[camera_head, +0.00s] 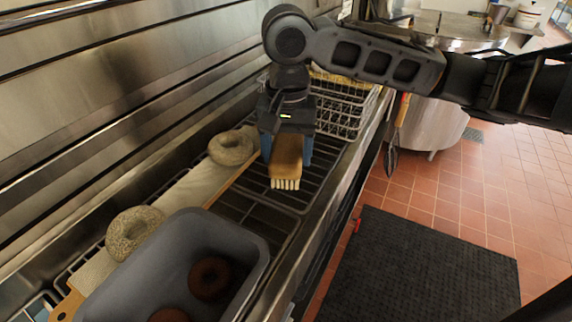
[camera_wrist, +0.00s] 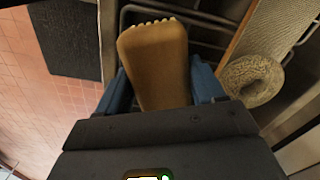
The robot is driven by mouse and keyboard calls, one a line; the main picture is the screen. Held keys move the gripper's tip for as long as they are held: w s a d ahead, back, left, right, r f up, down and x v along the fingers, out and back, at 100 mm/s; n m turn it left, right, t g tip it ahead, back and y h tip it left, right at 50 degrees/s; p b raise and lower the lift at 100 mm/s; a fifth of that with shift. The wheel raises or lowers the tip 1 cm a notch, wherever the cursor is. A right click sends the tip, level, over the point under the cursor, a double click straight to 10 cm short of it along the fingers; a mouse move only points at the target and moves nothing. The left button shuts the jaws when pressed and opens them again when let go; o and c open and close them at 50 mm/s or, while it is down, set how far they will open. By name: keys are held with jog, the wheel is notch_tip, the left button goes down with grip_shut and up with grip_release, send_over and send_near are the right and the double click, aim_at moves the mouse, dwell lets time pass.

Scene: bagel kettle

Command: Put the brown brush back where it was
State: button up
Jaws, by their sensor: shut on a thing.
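The brown brush (camera_head: 286,158) has a wooden body and pale bristles at its lower end. It hangs tilted from my gripper (camera_head: 286,148) over the dark wire rack in the head view. In the wrist view the brush (camera_wrist: 154,62) lies between the blue fingers of my gripper (camera_wrist: 162,90), with its bristled end pointing away. The fingers are shut on it. The gripper body hides the brush's other end. I cannot tell whether the bristles touch the rack.
A seeded bagel (camera_head: 231,148) and another (camera_head: 135,231) lie on a long board (camera_head: 192,190) left of the brush. A grey bin (camera_head: 180,262) with dark bagels stands in front. A wire basket (camera_head: 342,105) stands behind. The wire rack (camera_head: 262,205) has bare room.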

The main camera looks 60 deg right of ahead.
aim_at(286, 148)
jog(key=shift+f, duration=2.1)
jog(key=shift+f, duration=0.1)
jog(key=o, duration=1)
notch_tip(286, 148, up, 12)
jog(key=shift+r+p, duration=0.15)
jog(key=shift+p, duration=0.2)
